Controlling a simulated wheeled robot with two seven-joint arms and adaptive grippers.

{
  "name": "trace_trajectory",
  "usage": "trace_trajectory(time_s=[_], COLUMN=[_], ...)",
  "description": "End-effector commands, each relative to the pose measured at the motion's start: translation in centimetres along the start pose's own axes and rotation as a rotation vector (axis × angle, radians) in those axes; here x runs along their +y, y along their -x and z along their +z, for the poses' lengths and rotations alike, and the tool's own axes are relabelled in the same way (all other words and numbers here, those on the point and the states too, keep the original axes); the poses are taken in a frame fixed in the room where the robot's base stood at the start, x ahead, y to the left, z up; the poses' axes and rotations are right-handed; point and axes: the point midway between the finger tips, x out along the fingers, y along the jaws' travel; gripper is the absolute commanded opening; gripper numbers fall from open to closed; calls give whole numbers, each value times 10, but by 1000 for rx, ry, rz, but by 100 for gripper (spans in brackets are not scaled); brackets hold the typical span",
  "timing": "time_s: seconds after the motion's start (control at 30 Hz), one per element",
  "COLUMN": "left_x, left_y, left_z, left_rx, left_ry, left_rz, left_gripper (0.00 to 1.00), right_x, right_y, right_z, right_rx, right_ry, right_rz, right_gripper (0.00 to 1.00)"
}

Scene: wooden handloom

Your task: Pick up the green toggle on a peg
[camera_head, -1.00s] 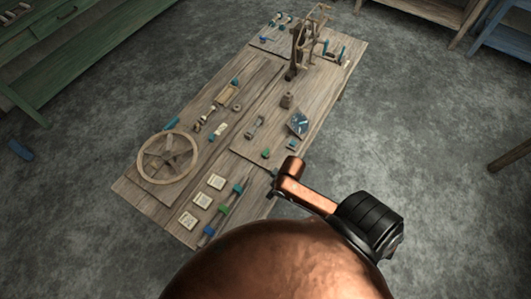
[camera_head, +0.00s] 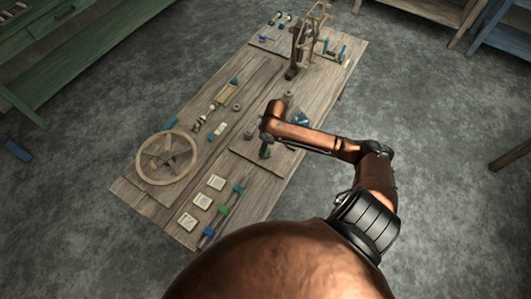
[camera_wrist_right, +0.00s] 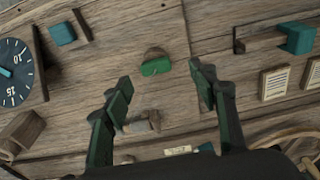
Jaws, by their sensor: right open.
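The green toggle (camera_wrist_right: 155,67) shows in the right wrist view, set against a round wooden peg on the plank board. My right gripper (camera_wrist_right: 160,78) is open, its two dark green fingers apart with the toggle between and just beyond their tips in the picture. The fingers do not touch it. In the head view my right gripper (camera_head: 266,149) is over the middle of the table, and the arm hides much of that area, so the toggle cannot be made out clearly there. My left gripper is not in view.
In the wrist view, a dial (camera_wrist_right: 12,72) and a teal block (camera_wrist_right: 62,33) lie left; a teal-ended bar (camera_wrist_right: 297,38) and a card (camera_wrist_right: 275,83) lie right. In the head view, a wooden wheel (camera_head: 143,172) and an upright wooden device (camera_head: 298,50) stand on the table (camera_head: 262,190).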

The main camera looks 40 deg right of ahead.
Motion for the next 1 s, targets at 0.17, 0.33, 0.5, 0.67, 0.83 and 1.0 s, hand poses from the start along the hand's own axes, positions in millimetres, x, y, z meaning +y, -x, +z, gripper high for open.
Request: trace_trajectory(time_s=[0.17, 0.33, 0.5, 0.67, 0.83, 1.0], left_x=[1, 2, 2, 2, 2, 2], left_y=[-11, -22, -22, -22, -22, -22], left_z=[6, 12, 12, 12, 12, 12], left_rx=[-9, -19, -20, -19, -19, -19], left_ry=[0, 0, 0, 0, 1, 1], left_rz=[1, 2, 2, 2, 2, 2], left_gripper=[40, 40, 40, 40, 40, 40], right_x=[4, 7, 8, 8, 7, 7], right_y=[-21, -46, -50, -49, -49, -49], right_z=[-1, -1, -2, -2, -2, -2], right_rx=[-1, -1, 2, 2, 2, 1], right_ry=[-1, 0, 0, 0, 0, 0], right_rz=[-1, 0, 3, 3, 3, 3], right_gripper=[54, 54, 54, 51, 39, 27])
